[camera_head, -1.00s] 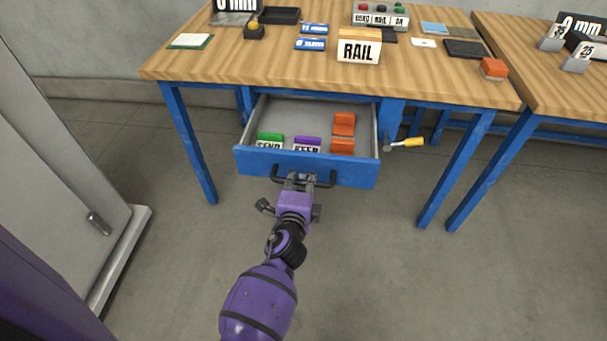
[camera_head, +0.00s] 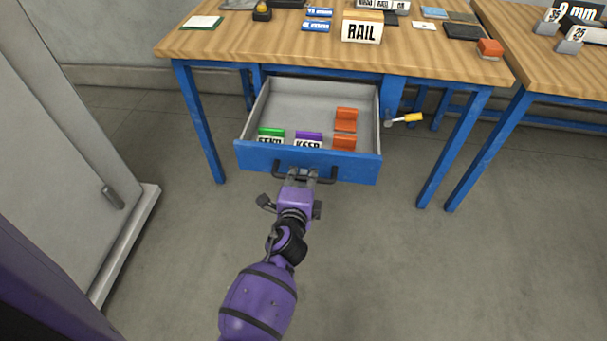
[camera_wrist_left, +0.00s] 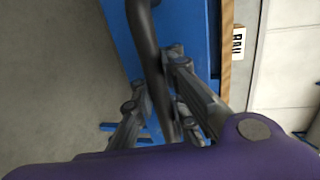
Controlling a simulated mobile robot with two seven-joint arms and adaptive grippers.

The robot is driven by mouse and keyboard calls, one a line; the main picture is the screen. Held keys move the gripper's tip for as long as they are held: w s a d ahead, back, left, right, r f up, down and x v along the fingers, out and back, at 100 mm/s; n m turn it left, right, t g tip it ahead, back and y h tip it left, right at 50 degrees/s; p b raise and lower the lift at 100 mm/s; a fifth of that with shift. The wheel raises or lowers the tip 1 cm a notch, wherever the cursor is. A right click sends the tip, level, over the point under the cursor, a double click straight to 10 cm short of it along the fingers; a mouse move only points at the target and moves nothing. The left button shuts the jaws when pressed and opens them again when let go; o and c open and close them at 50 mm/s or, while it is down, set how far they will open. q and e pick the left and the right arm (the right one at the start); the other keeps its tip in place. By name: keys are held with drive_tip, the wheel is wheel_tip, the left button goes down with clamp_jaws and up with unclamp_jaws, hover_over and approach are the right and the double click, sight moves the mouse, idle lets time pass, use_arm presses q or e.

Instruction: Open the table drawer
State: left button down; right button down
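The blue-fronted table drawer (camera_head: 225,157) is pulled well out from under the wooden-topped table (camera_head: 240,45). Its grey inside shows, with a green block (camera_head: 271,133), a purple block (camera_head: 308,138) and orange blocks (camera_head: 345,120) in it. The dark bar handle (camera_head: 326,178) is on the drawer front. My left gripper (camera_head: 303,174) is at the handle. In the left wrist view the handle bar (camera_wrist_left: 150,55) passes between the fingers (camera_wrist_left: 160,85), which are closed around it. My right gripper is not in view.
A grey cabinet (camera_head: 60,130) stands at the left. A yellow-handled tool (camera_head: 408,118) hangs right of the drawer. A RAIL block (camera_head: 362,28) and other items lie on the tabletop. A second table (camera_head: 545,85) is at the right. The floor before the drawer is clear.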

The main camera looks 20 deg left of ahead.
use_arm(q)
drive_tip(key=shift+w+r, duration=0.1)
drive_tip(key=shift+r, duration=0.15)
drive_tip(key=c, duration=1.8)
unclamp_jaws()
drive_tip(key=shift+s+r, duration=0.1)
drive_tip(key=shift+s, duration=0.15)
drive_tip(key=shift+o, duration=0.3)
drive_tip(key=shift+f, duration=0.2)
drive_tip(key=v, duration=0.7)
drive_tip(key=shift+s+d, duration=0.15)
drive_tip(key=shift+s, duration=0.05)
